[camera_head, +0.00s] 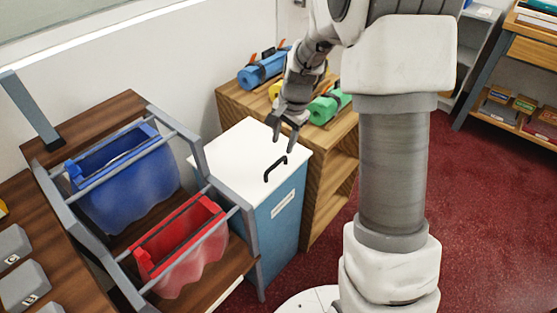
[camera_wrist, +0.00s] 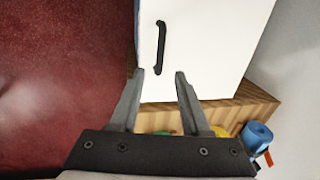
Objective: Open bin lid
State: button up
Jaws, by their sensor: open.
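The bin (camera_head: 284,222) is a blue-sided box with a label on its front. Its white lid (camera_head: 243,150) lies flat and closed on top. A black bar handle (camera_head: 275,168) stands on the lid near its front edge. In the wrist view the lid (camera_wrist: 205,50) fills the upper middle, with the handle (camera_wrist: 160,48) beyond my fingertips. My gripper (camera_head: 283,138) points down above the lid, a little behind the handle. Its fingers (camera_wrist: 162,73) are apart with nothing between them, and they do not touch the handle.
A wooden shelf (camera_head: 335,190) with rolled blue (camera_head: 263,68) and green (camera_head: 330,106) bundles stands right behind the bin. A grey-framed rack with a blue bag (camera_head: 125,185) and a red bag (camera_head: 182,250) is close on the left. Red carpet (camera_head: 480,215) is free at the right.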

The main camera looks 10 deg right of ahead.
aim_at(278, 162)
jog(key=f, duration=0.2)
jog(key=w+f+b, duration=0.1)
jog(key=f, duration=0.2)
jog(key=a+f, duration=0.1)
jog(key=f, duration=0.2)
jog(key=shift+w, duration=0.15)
jog(key=shift+c, duration=0.2)
grip_shut()
dwell(0.9)
